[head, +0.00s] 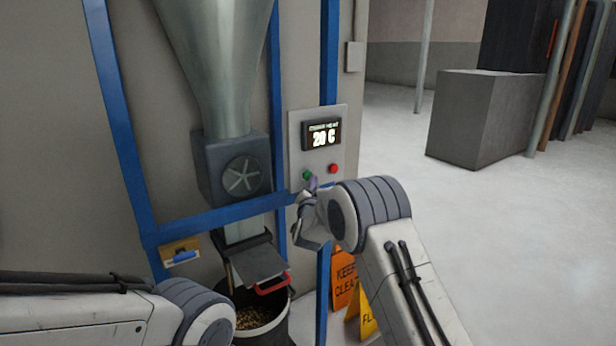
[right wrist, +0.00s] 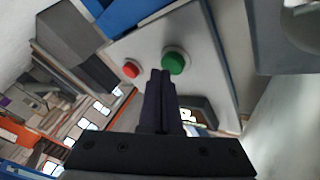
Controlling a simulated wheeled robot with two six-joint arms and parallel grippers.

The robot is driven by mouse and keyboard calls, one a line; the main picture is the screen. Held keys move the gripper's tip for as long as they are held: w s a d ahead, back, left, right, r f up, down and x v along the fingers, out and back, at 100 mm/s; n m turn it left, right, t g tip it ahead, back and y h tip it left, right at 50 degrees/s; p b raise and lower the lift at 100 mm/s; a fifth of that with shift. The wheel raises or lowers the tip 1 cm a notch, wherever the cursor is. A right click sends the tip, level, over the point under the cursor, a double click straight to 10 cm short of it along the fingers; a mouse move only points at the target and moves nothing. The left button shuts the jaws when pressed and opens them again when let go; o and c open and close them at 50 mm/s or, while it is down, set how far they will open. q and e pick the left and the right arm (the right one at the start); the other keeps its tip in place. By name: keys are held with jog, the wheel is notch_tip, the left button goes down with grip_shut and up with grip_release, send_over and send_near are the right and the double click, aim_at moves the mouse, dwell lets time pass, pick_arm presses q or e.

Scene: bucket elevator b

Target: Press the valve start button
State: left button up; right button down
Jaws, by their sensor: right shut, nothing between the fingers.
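Below the display are a green button (head: 308,175) on the left and a red button (head: 333,169) on the right. My right gripper (head: 312,183) is shut and empty, its fingertips just under the green button. In the right wrist view the shut fingers (right wrist: 160,75) point at the panel, with the tips beside the green button (right wrist: 175,62); I cannot tell if they touch it. The red button (right wrist: 131,69) is farther left there. My left gripper is not visible.
A metal hopper (head: 215,60) leads down to a valve box (head: 235,168). Below it stands a dark bucket (head: 262,335) holding grain. The floor to the right is open up to a grey block (head: 480,120).

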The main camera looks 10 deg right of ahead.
jog(key=shift+w+a, duration=0.25)
jog(key=shift+w, duration=0.2)
dwell(0.4)
jog(key=shift+s+d, duration=0.1)
jog(key=shift+s+d+b, duration=0.2)
jog(key=shift+s+b, duration=0.15)
jog(key=shift+s, duration=0.1)
jog(key=shift+s+d+b, duration=0.2)
jog(key=shift+s+b, duration=0.15)
jog(key=shift+s, duration=0.1)
jog(key=s+d+b, duration=0.1)
jog(key=s+b, duration=0.1)
jog(key=s, duration=0.1)
jog(key=s+d+b, duration=0.1)
jog(key=s, duration=0.1)
jog(key=shift+s+d, duration=0.2)
jog(key=shift+d, duration=0.1)
dwell(0.3)
